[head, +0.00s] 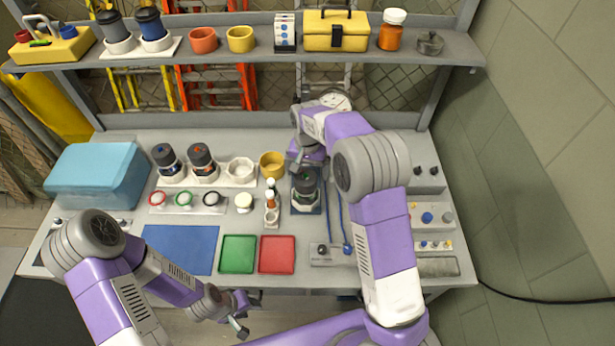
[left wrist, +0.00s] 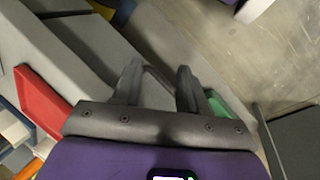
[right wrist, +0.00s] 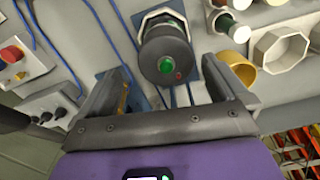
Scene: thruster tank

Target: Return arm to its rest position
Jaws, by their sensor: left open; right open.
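My right arm reaches over the right half of the bench, with its purple and grey links in front of the back shelf. My right gripper (right wrist: 165,95) is open. In the right wrist view a dark cylinder with a green centre (right wrist: 165,60) lies ahead of its fingers, and nothing is seen held. In the head view this cylinder (head: 306,185) stands in a pale fitting on a blue base, just below the right gripper. My left gripper (head: 240,312) is open and empty, low in front of the bench's front edge. Its two fingers show in the left wrist view (left wrist: 160,85).
A blue mat (head: 180,249), a green tray (head: 238,254) and a red tray (head: 276,255) lie along the bench front. A light blue box (head: 98,175) stands at left. Control boxes (head: 430,218) line the right side. The shelf (head: 265,55) holds several containers.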

